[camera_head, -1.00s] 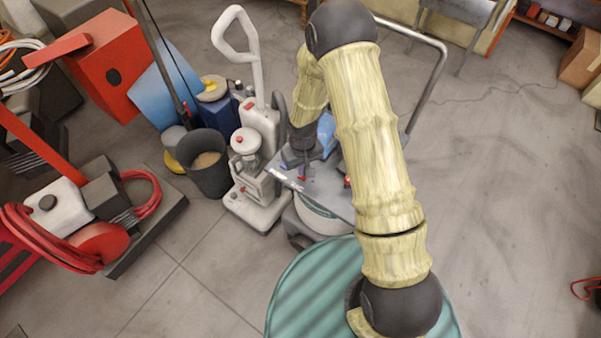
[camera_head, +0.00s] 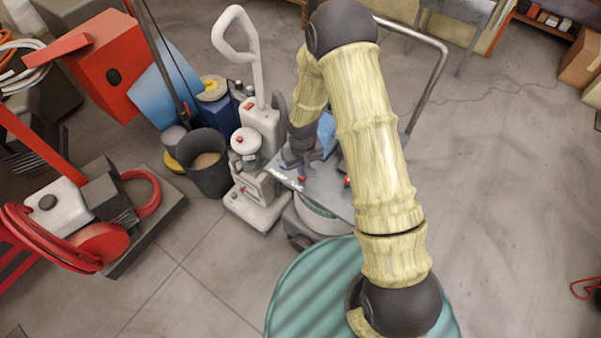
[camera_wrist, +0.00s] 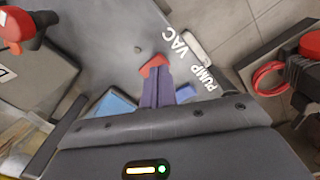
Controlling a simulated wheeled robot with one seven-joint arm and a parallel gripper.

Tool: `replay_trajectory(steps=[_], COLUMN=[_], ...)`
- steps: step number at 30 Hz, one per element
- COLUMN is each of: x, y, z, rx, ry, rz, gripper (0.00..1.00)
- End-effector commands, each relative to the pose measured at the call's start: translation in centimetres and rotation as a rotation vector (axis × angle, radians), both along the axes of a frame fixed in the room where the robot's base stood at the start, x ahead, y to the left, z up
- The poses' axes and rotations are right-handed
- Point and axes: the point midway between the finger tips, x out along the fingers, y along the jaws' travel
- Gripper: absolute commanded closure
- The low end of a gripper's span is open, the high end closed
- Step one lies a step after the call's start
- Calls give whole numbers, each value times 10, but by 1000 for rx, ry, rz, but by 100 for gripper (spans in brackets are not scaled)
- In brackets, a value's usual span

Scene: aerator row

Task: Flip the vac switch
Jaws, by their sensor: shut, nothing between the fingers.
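The grey panel (camera_wrist: 110,45) carries the printed labels VAC (camera_wrist: 184,46) and PUMP (camera_wrist: 207,80) along one edge; it also shows in the head view (camera_head: 335,196). A red switch piece (camera_wrist: 154,64) shows just past my gripper's fingertips, beside the VAC label. A blue piece (camera_wrist: 185,92), near PUMP, is mostly hidden behind the fingers. My gripper (camera_wrist: 156,82) is shut and empty, its purple-looking fingers close to the red piece. I cannot tell whether they touch. In the head view my gripper (camera_head: 303,170) is low over the panel's left part.
A red-topped knob (camera_wrist: 20,30) stands on the panel away from the labels. In the head view, a white upright machine (camera_head: 258,140) stands close left of the panel, with a dark bucket (camera_head: 207,165) beyond. A metal handle rail (camera_head: 432,85) rises behind.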

Motion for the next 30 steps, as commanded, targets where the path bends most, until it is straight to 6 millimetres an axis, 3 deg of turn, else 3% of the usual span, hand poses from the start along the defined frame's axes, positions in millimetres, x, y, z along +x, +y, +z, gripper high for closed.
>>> replay_trajectory(steps=[30], x=[0], y=[0], z=[-13], rx=[0], ry=[0], rz=[0], gripper=[100])
